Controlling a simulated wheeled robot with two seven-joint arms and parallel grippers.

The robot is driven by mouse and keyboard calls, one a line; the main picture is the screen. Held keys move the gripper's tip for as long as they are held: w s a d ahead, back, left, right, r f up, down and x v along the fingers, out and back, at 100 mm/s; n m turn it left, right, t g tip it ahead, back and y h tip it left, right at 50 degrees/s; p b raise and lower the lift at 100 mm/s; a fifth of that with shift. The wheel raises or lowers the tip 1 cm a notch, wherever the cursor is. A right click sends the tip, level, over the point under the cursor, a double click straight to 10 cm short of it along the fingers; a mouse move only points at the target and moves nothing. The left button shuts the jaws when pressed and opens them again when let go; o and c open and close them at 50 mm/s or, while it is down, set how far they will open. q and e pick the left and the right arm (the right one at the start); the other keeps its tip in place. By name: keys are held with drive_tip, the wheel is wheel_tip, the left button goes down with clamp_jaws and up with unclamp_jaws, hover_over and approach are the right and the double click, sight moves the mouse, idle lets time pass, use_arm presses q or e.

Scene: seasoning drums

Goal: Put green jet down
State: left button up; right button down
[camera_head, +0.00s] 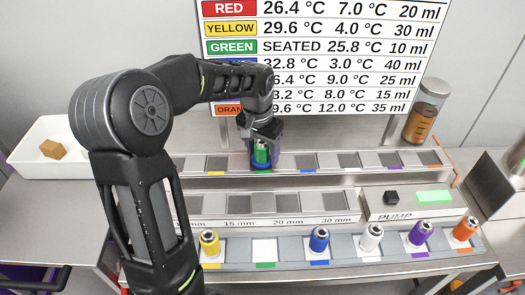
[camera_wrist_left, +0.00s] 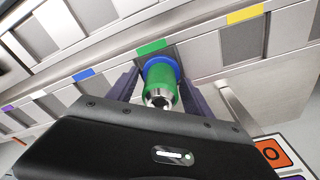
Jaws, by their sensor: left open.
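The green jet (camera_head: 261,153) stands upright in the upper rack (camera_head: 385,160), at the slot with the green label. My left gripper (camera_head: 262,150) is open around it, one finger on each side. In the left wrist view the green jet (camera_wrist_left: 160,85), with a silver tip and a blue ring at its base, sits between the spread dark fingers (camera_wrist_left: 160,88). Whether a finger touches it I cannot tell. On the wall board, the green row (camera_head: 232,48) reads SEATED. My right gripper is out of view.
The front rack (camera_head: 340,245) holds yellow (camera_head: 209,242), blue (camera_head: 319,239), white (camera_head: 371,238), purple (camera_head: 420,233) and orange (camera_head: 465,230) jets; its green-marked place (camera_head: 264,249) is empty. A pump box (camera_head: 410,203) lies right. A white tray (camera_head: 35,135) holds a brown block (camera_head: 52,149).

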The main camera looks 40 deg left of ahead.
use_arm(q)
drive_tip(key=r, duration=0.4)
drive_tip(key=s+r, duration=0.1)
drive_tip(key=r, duration=0.7)
drive_tip(key=shift+s+r+b, duration=0.15)
drive_tip(key=shift+s+b, duration=0.05)
drive_tip(key=shift+b, duration=0.1)
idle(0.4)
